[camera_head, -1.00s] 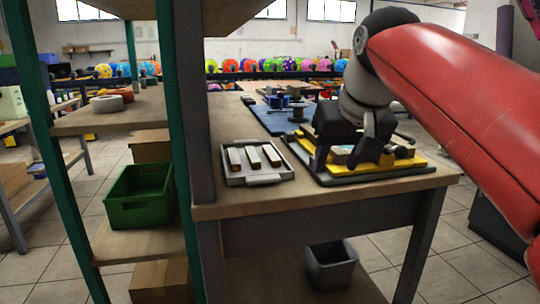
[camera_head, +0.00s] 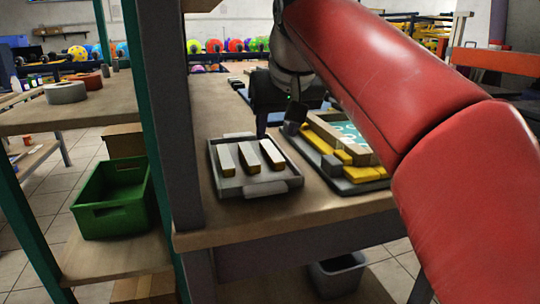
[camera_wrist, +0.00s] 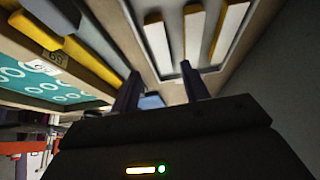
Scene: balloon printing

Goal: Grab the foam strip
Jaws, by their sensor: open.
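Three pale foam strips with yellow-brown sides lie side by side in a grey tray (camera_head: 262,189) on the wooden table. In the head view the left strip (camera_head: 226,160) and the right strip (camera_head: 271,153) show clearly. My gripper (camera_head: 276,130) hangs behind and to the right of the tray, fingers pointing down. In the wrist view its two dark fingers (camera_wrist: 160,85) are apart with no strip between them. The strips there, such as the nearest one (camera_wrist: 158,48), lie beyond the fingertips.
A printing frame with a green patterned sheet (camera_head: 349,132) and yellow blocks stands right of the tray. A shelf post (camera_head: 172,120) rises close to the tray's left. A green bin (camera_head: 115,203) sits on the lower shelf. Bare tabletop lies in front of the tray.

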